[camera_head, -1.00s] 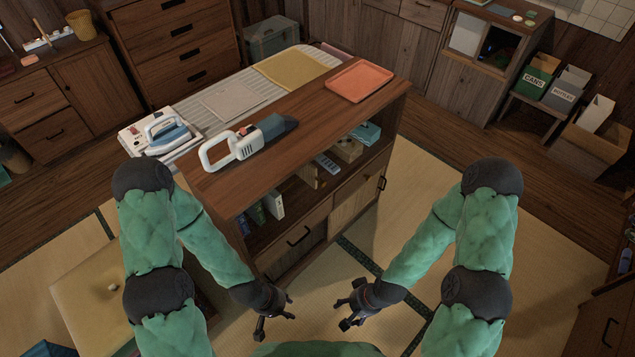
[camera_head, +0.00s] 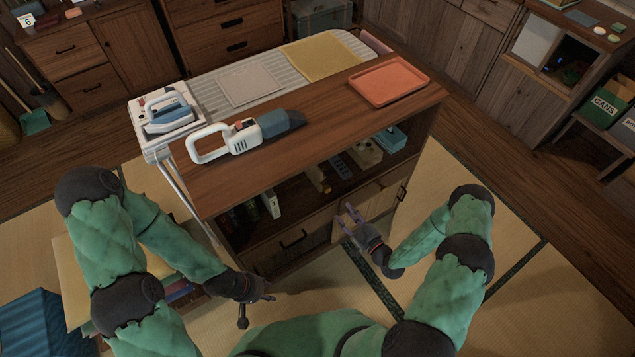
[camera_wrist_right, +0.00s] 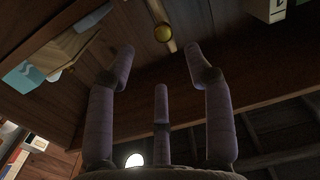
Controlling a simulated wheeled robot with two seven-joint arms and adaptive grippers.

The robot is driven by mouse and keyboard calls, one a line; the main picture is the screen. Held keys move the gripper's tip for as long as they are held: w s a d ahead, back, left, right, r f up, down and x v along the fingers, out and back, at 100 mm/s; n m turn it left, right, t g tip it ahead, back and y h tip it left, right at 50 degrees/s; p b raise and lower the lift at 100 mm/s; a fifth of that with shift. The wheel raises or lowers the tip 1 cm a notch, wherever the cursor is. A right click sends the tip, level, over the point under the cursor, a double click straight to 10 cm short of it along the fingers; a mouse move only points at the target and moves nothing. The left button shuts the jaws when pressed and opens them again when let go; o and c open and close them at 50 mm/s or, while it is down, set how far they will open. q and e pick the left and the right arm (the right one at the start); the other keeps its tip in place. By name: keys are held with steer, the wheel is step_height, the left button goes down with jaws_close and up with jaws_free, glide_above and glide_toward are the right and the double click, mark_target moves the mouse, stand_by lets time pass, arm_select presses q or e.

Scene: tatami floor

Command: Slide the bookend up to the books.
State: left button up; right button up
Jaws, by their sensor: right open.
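A row of upright books (camera_head: 268,204) stands at the left end of the low cabinet's open shelf. A light wooden piece (camera_head: 318,179), which looks like the bookend, stands to their right with a gap between; its shape is partly in shadow. My right gripper (camera_head: 349,217) is open and empty in front of the cabinet's lower front, below the shelf opening and apart from the wooden piece. Its spread fingers also show in the right wrist view (camera_wrist_right: 163,75), with nothing between them. My left gripper (camera_head: 257,303) is empty, its fingers spread, low in front of the cabinet's left part.
The shelf also holds a remote-like item (camera_head: 341,166), a wooden box (camera_head: 366,154) and a teal box (camera_head: 391,139) to the right. The cabinet top (camera_head: 320,145) overhangs the shelf and carries a handheld vacuum (camera_head: 245,137) and an orange tray (camera_head: 387,82). Tatami is clear at right.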

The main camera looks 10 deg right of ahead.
mark_target(328, 191)
steer(key=shift+n+y, duration=0.3)
steer(key=b+x, duration=0.1)
steer(key=x, duration=0.6)
steer(key=r+b+x, duration=0.1)
steer(key=x, duration=0.3)
steer(key=shift+d+b, duration=0.15)
steer(key=shift+b, duration=0.15)
jaws_close()
